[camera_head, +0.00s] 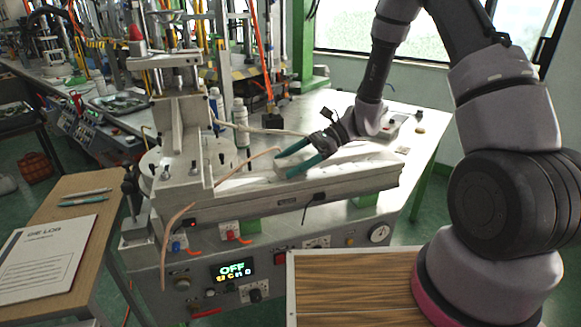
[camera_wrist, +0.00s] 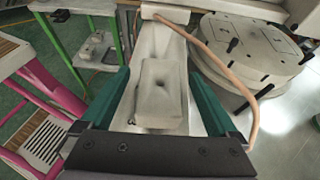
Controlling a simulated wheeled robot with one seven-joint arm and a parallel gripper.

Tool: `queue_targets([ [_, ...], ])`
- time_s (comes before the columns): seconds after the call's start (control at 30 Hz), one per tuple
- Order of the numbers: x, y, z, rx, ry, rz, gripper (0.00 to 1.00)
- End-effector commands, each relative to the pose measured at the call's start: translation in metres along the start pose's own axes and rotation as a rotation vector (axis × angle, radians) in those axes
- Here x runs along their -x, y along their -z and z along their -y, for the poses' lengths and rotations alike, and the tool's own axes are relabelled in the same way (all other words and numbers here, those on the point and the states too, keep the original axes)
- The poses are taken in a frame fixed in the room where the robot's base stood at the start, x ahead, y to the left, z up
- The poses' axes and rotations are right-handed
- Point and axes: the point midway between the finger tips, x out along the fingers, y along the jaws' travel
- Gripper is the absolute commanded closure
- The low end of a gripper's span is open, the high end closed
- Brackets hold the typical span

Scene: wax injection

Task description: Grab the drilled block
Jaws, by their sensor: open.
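The drilled block (camera_wrist: 162,94) is a pale grey block with a small hole in its top face. In the wrist view it lies on a pale rail between the two green fingers of my gripper (camera_wrist: 160,88). The fingers are apart, with a gap on each side of the block. In the head view my gripper (camera_head: 283,163) hangs low over the machine's rail (camera_head: 330,180), its green fingers pointing left. The block is hard to pick out in the head view.
A round plate (camera_wrist: 243,60) with dark pegs stands right of the rail in the wrist view. An orange hose (camera_wrist: 212,58) curves past the right finger. A clamp column (camera_head: 182,140) rises left of the gripper. A wooden side table (camera_head: 75,225) holds pens and a booklet.

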Motion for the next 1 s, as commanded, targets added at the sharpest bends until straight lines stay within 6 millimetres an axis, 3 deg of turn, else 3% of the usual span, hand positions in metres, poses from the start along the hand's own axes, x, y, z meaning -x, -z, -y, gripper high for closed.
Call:
queue_targets([
  [0.17, 0.0, 0.0, 0.0, 0.0, 0.001, 0.0, 0.05],
  [0.27, 0.0, 0.0, 0.0, 0.0, 0.001, 0.0, 0.36],
  [0.43, 0.0, 0.0, 0.0, 0.0, 0.001, 0.0, 1.0],
  [0.77, 0.002, -0.004, 0.001, 0.001, 0.002, 0.0, 1.0],
  [1.0, 0.017, -0.041, 0.001, 0.006, 0.003, 0.0, 1.0],
])
